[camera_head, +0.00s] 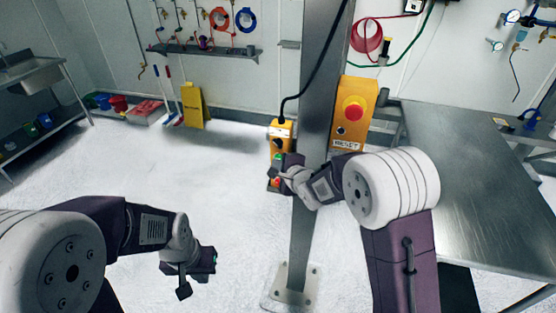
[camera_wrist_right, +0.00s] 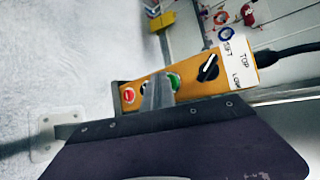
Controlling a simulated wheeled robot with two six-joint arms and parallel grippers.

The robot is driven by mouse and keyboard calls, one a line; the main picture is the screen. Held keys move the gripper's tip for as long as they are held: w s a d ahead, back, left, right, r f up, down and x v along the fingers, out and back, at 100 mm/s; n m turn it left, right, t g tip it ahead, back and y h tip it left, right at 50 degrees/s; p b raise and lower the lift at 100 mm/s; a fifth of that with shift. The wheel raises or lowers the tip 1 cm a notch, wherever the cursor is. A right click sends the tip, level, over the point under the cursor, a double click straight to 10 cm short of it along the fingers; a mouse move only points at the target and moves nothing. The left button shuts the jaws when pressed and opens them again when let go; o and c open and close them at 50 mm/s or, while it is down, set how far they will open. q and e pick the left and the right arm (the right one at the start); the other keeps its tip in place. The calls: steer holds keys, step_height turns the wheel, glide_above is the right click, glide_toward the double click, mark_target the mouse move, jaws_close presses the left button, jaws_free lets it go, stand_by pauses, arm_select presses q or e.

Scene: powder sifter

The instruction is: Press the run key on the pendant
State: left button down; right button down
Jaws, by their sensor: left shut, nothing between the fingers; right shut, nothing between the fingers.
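The yellow pendant (camera_head: 281,131) hangs on a black cable beside the steel post in the head view. The right wrist view shows its face (camera_wrist_right: 226,86) lying slanted, with a black selector knob (camera_wrist_right: 208,68), a green key (camera_wrist_right: 174,80) and a red key (camera_wrist_right: 128,95). My right gripper (camera_head: 279,173) is shut and in front of the pendant's lower part, hiding some of it. In the right wrist view its fingers (camera_wrist_right: 157,92) overlap the face just beside the green key; I cannot tell whether they touch. My left gripper (camera_head: 184,290) is shut and empty, low over the floor, away from the pendant.
The steel post (camera_head: 309,220) stands right behind my right gripper. A yellow box with a red emergency button (camera_head: 352,110) is mounted on the post. A steel table (camera_head: 480,200) is at the right.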

steer(key=shift+s+a, duration=0.2)
steer(key=shift+s, duration=0.35)
steer(key=s, duration=0.1)
steer(key=s+a+b, duration=0.1)
steer(key=s, duration=0.2)
steer(key=shift+s+a+b, duration=0.25)
steer(key=shift+s+b, duration=0.1)
steer(key=shift+b, duration=0.05)
stand_by(0.4)
